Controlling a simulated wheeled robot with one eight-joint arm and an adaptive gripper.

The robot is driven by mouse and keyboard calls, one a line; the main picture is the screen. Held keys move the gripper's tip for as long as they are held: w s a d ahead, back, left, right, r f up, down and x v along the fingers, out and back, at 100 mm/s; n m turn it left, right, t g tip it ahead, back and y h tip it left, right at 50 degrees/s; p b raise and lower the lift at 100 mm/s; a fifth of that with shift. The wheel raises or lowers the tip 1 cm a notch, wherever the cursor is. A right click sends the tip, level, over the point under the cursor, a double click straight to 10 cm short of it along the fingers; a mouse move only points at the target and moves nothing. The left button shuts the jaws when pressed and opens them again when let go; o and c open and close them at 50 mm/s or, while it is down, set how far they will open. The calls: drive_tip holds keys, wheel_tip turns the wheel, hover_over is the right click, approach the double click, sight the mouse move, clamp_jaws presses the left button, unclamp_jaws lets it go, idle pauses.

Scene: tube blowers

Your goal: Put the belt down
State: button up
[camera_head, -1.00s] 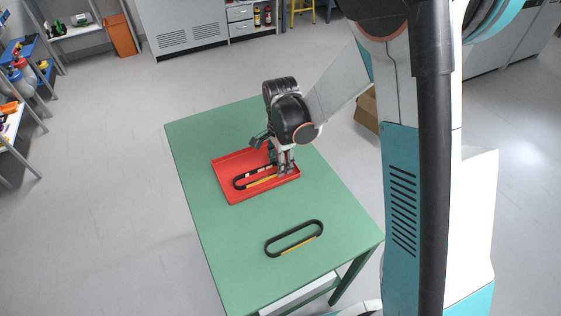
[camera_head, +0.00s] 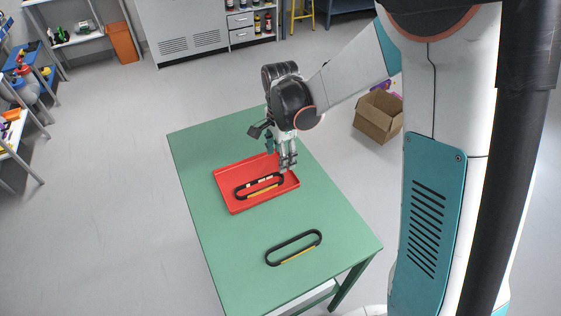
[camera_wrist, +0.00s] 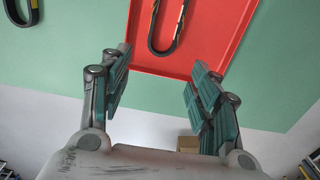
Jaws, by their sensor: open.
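A black oval belt with a yellow strip and white marks (camera_head: 239,194) lies in the red tray (camera_head: 228,203) on the green table. It also shows in the wrist view (camera_wrist: 152,42), partly cut off by the top edge, inside the red tray (camera_wrist: 215,45). A second black and yellow belt (camera_head: 270,250) lies on the bare table nearer the front; part of a belt (camera_wrist: 33,12) shows at the wrist view's upper left. My gripper (camera_head: 284,164) is above the tray's far right side; its fingers (camera_wrist: 158,78) are spread apart and hold nothing.
The green table (camera_head: 215,255) has free room around the tray and the second belt. A cardboard box (camera_head: 379,118) stands on the floor to the right. Shelves (camera_head: 75,36) and a grey cabinet (camera_head: 183,25) are at the back.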

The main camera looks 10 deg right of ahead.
drive_tip(key=s+d+r+n+t, duration=0.2)
drive_tip(key=s+r+n, duration=0.15)
drive_tip(key=r, duration=0.35)
drive_tip(key=s+d+r+n+t, duration=0.1)
drive_tip(key=s+d+r+n, duration=0.2)
drive_tip(key=s+r, duration=0.35)
drive_tip(key=s+d+r+n+t, duration=0.2)
drive_tip(key=s+n, duration=0.2)
drive_tip(key=s, duration=0.1)
drive_tip(key=s+d+r+n+t, duration=0.1)
drive_tip(key=s+r+n+t, duration=0.1)
drive_tip(key=s+n, duration=0.2)
drive_tip(key=shift+s+d+r+p, duration=0.35)
drive_tip(key=shift+s+p, duration=0.05)
drive_tip(key=shift+p, duration=0.05)
